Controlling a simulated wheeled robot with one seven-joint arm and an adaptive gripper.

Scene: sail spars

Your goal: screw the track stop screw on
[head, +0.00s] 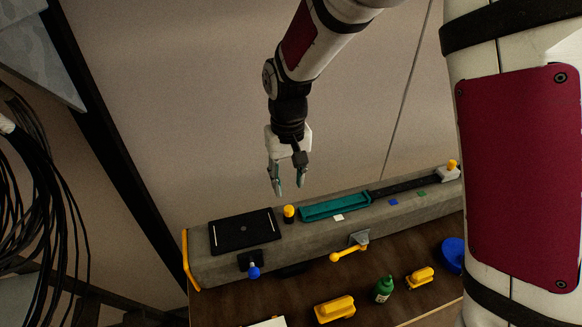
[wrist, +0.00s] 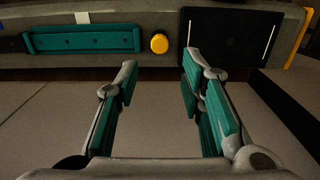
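My gripper (head: 288,188) is open and empty, fingers pointing down, above the far side of the long grey beam. It also shows open in the wrist view (wrist: 159,66). A yellow-topped knob (head: 289,212) stands upright on the beam, between a black panel and a teal tray. In the wrist view this knob (wrist: 159,43) lies beyond the gap between my fingertips, apart from them. A dark track (head: 405,185) runs along the beam to the right. A pale block (head: 447,174) with a yellow knob (head: 452,164) sits at its far end. I cannot tell which knob is the track stop screw.
The black panel (head: 241,232) and teal tray (head: 335,206) lie on the beam (head: 310,237). A yellow-handled lever (head: 348,254) and blue knob (head: 254,272) stick out in front. A green bottle (head: 384,289), yellow pieces (head: 335,309) and a blue round thing (head: 453,254) are on the brown table.

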